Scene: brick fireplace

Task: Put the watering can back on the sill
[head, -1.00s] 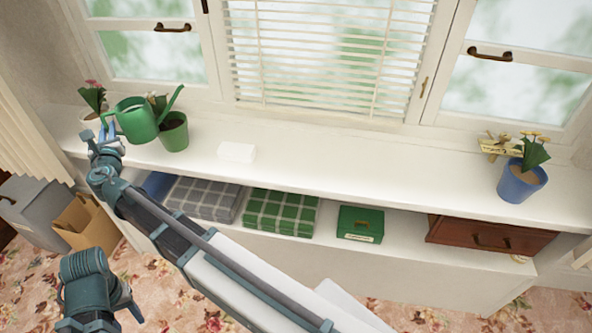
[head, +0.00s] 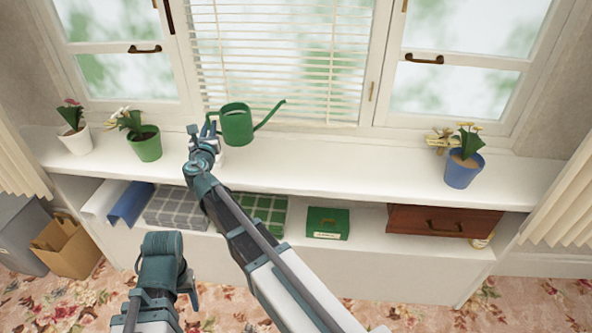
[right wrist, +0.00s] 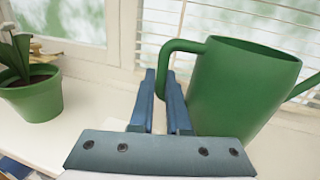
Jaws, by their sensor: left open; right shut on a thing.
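The green watering can (head: 237,124) is upright over the white sill (head: 330,163), in front of the blinds, with its spout pointing right. My right gripper (head: 207,132) is shut on its handle at the can's left side. In the right wrist view the can (right wrist: 235,85) stands right of the fingers (right wrist: 166,95), which close around the handle's lower part. Whether the can's base touches the sill cannot be told. My left gripper (head: 190,288) is open and empty, low in front of the shelf.
A white pot (head: 77,141) and green pot (head: 147,148) with flowers stand on the sill's left. A blue pot (head: 462,172) stands at its right. The sill between the can and blue pot is clear. Folded cloths, a green box (head: 328,223) and a drawer (head: 440,221) are below.

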